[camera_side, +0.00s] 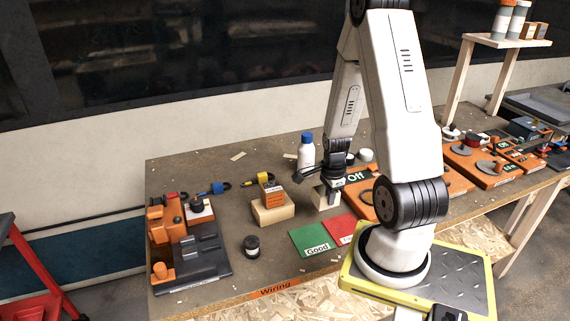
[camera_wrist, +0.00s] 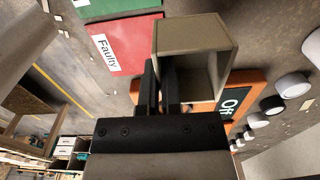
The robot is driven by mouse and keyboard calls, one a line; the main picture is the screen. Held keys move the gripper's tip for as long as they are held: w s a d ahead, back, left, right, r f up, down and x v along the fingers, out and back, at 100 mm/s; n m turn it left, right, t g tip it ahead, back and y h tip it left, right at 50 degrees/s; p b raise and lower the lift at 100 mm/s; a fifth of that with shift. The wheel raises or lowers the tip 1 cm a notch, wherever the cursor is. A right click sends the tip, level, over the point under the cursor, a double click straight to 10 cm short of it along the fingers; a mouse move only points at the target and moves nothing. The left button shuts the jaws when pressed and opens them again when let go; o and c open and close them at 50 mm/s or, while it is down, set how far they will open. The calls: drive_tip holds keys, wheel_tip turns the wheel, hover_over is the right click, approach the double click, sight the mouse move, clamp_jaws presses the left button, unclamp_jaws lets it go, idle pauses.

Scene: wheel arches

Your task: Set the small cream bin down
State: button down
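The small cream bin (camera_wrist: 212,32) is an open box, large in the wrist view, with its hollow inside facing the camera. My gripper (camera_wrist: 160,72) has its two dark fingers close together at the bin's near left wall, and it appears shut on that wall. In the side view the bin (camera_side: 325,199) is small and pale, just under my gripper (camera_side: 328,182), over the table beside the orange "Off" board (camera_side: 361,202). I cannot tell whether its base touches the table. My gripper partly hides it there.
A red "Faulty" mat (camera_wrist: 124,44) and a green "Good" mat (camera_side: 312,238) lie in front. A wooden block (camera_side: 272,209), a white bottle with blue cap (camera_side: 306,154) and a dark jar (camera_side: 251,246) stand nearby.

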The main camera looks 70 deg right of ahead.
drive_tip(key=shift+f, duration=0.35)
drive_tip(key=shift+f, duration=1.75)
drive_tip(key=shift+f, duration=0.4)
drive_tip(key=c, duration=0.8)
unclamp_jaws()
drive_tip(key=shift+r, duration=0.15)
drive_tip(key=shift+r, duration=6.25)
